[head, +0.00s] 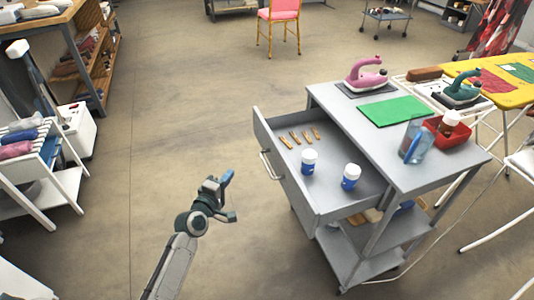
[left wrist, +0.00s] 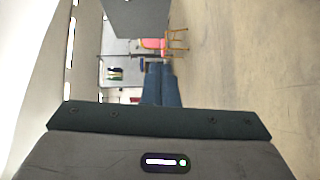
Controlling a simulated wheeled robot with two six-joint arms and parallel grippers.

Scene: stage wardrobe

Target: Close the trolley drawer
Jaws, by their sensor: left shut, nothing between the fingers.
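The grey trolley (head: 388,170) stands right of centre in the head view. Its drawer (head: 332,196) is pulled out to the left and holds two white-and-blue bottles (head: 309,162) and several small brown pegs (head: 304,136). The drawer's handle (head: 269,166) is on its left-facing front. My left gripper (head: 229,197) is shut and empty, to the left of the drawer front and a little nearer to me, apart from it. Its shut blue fingers also show in the left wrist view (left wrist: 161,85). My right gripper is not in view.
On the trolley top are a pink iron (head: 367,73), a green mat (head: 394,111), a spray bottle (head: 418,142) and a red tray (head: 447,133). A white rack (head: 50,180) is at left. Floor left of the drawer is clear.

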